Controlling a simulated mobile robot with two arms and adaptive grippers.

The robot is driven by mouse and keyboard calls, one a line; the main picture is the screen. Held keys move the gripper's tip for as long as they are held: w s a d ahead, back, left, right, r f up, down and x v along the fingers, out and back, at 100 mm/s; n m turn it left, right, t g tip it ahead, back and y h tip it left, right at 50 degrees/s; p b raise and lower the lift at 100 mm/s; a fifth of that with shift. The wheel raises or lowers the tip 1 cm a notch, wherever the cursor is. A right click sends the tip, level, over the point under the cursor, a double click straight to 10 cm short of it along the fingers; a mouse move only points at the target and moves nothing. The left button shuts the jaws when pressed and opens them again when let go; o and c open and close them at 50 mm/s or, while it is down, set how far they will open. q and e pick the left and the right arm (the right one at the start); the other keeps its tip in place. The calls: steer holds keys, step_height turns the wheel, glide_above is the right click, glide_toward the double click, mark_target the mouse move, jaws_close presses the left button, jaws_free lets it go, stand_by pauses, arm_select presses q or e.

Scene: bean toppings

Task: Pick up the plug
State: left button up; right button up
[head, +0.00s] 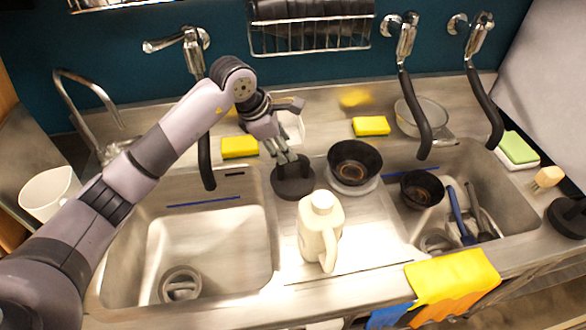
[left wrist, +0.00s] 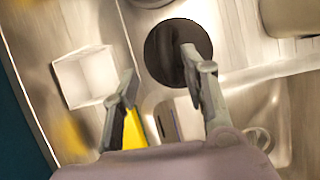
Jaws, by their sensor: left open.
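The black round plug (head: 293,181) lies on the steel ledge between the two sinks. My left gripper (head: 285,161) is just above it, pointing down, with its fingers apart. In the left wrist view the plug (left wrist: 166,58) is a dark disc with a raised handle. One fingertip of the gripper (left wrist: 160,62) overlaps the plug near its handle and the other is off to the left of the disc. I cannot tell whether that fingertip touches the handle. Another black plug (head: 568,216) lies at the far right edge. My right gripper is not in view.
A cream jug (head: 320,230) stands in front of the plug, and a black bowl (head: 355,161) on a plate is to its right. A yellow sponge (head: 239,147) and a white square container (left wrist: 84,77) are close behind. The left sink (head: 205,238) holds a drain strainer.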

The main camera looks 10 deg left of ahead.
mark_target(293, 170)
arm_select(q)
steer(key=shift+d+f+p, duration=0.2)
steer(key=shift+f+p, duration=0.2)
steer(key=shift+f, duration=0.05)
steer(key=x, duration=0.1)
steer(key=p+x, duration=0.2)
steer(key=shift+s+f, duration=0.2)
steer(key=shift+f, duration=0.2)
steer(key=shift+w+d+f, duration=0.1)
steer(key=shift+w+f, duration=0.05)
steer(key=shift+f, duration=0.35)
jaws_close()
steer(key=shift+r, duration=0.1)
